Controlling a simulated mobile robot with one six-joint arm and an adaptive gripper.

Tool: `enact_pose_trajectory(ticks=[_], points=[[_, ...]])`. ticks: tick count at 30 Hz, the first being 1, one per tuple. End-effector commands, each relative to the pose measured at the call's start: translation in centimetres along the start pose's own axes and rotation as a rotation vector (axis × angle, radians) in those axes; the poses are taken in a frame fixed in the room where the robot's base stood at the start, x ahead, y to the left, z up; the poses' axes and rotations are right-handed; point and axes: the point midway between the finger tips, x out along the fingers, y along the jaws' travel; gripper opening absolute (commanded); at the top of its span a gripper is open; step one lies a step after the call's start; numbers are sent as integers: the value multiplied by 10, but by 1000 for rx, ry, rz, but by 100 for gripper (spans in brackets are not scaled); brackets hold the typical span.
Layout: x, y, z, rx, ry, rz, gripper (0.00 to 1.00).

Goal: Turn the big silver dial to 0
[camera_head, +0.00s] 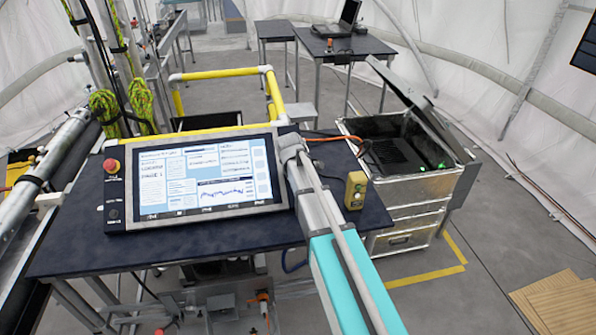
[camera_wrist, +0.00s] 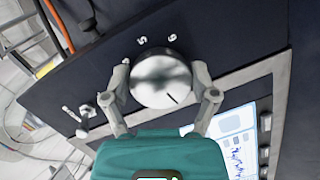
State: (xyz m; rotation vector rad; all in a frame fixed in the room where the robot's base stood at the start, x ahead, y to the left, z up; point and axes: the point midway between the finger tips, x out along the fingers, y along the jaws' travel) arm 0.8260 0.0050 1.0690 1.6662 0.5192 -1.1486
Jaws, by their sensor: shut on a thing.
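The big silver dial (camera_wrist: 158,70) is in the upper middle of the wrist view, on a dark panel. It is round, with a dark line on its face pointing to the lower right. Two pale numerals, which look like 5 and 6, are printed above it; any other marks around it are hidden or out of view. My gripper (camera_wrist: 162,80) is shut on the dial, one finger at its left side and one at its right. In the head view my gripper (camera_head: 291,147) is at the right edge of the screen, and the dial is hidden there.
A lit screen (camera_head: 207,176) stands on the dark table (camera_head: 80,235), with a red button (camera_head: 111,166) at its left. A yellow box (camera_head: 355,190) stands right of my arm. An open silver case (camera_head: 408,190) is beyond. Small silver switches (camera_wrist: 82,113) are left of the dial.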

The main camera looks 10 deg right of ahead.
Motion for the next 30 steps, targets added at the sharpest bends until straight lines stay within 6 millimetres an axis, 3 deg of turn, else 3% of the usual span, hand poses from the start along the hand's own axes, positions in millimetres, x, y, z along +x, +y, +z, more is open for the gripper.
enact_pose_trajectory(ticks=[15,30], points=[[0,-1,0,-435,-20,92,28],[0,0,-1,-576,-26,122,28]])
